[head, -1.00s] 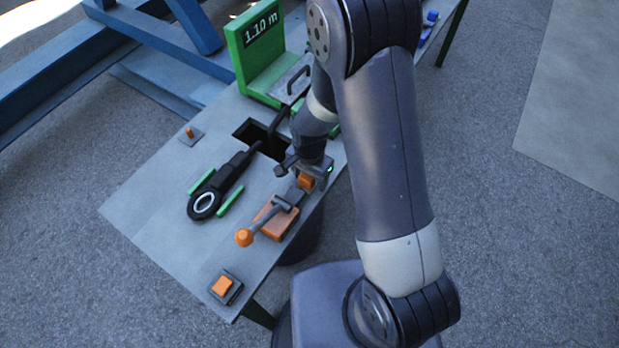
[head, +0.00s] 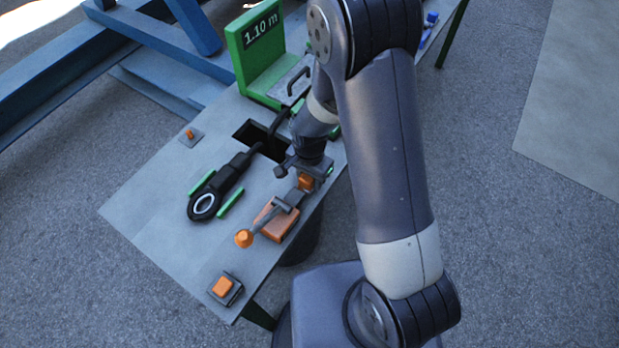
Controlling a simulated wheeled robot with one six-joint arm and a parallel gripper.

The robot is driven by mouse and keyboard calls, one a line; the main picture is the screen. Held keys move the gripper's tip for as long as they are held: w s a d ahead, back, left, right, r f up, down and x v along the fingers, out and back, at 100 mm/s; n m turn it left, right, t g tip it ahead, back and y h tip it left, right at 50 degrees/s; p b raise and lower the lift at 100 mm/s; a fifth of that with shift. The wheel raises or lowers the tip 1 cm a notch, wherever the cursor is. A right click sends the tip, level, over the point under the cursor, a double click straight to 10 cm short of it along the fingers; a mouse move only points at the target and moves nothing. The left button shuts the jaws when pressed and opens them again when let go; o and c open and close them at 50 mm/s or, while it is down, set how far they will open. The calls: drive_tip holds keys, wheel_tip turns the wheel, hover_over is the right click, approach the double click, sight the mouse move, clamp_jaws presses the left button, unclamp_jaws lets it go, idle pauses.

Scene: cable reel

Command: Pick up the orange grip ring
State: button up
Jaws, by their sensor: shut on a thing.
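An orange piece (head: 305,182), which looks like the grip ring, is at the right edge of the grey table in the head view. My gripper (head: 303,172) points down over it and is shut on it. The fingers and wrist cover part of the piece, so its ring shape is not clear. I cannot tell whether it is clear of the table or still resting on it.
Close by are a lever with an orange knob (head: 244,238) and an orange block (head: 277,220). A black cable end (head: 204,204) lies between green guides. There is an orange button (head: 222,286) in front, a dark table opening (head: 249,133) and a green stand (head: 258,50) behind.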

wheel_tip(320, 180, up, 10)
drive_tip(key=shift+f+b, duration=0.1)
drive_tip(key=shift+b, duration=0.25)
idle(0.6)
wheel_tip(320, 180, up, 8)
drive_tip(key=p, duration=0.6)
drive_tip(key=shift+r, duration=0.25)
drive_tip(key=w+a+n+p, duration=0.1)
drive_tip(key=w+a+n, duration=0.4)
drive_tip(key=a, duration=0.5)
drive_tip(key=w+a+n+p, duration=0.2)
drive_tip(key=w+a+n, duration=0.4)
drive_tip(key=a, duration=0.5)
drive_tip(key=w+a+n+p, duration=0.1)
drive_tip(key=w+a+n, duration=0.5)
drive_tip(key=a, duration=0.5)
drive_tip(key=shift+n+p, duration=0.4)
drive_tip(key=shift+n, duration=0.1)
idle(0.4)
drive_tip(key=shift+f, duration=0.1)
